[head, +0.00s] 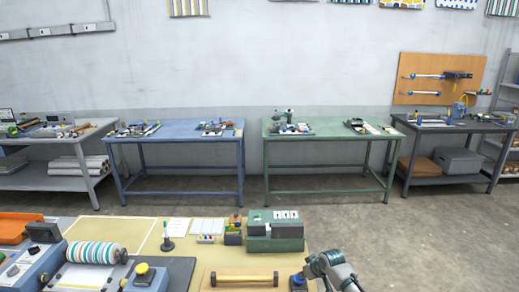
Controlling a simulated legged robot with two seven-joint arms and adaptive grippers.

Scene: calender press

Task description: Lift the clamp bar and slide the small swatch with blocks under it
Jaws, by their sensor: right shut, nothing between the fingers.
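My left gripper is out of view.
The blue press (40,270) with a striped roller (95,253) and a yellow knob (142,270) fills the left. A green box (274,230) and a green-topped post (167,237) stand behind. Open tan tabletop (225,257) lies between. Other workbenches line the wall.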

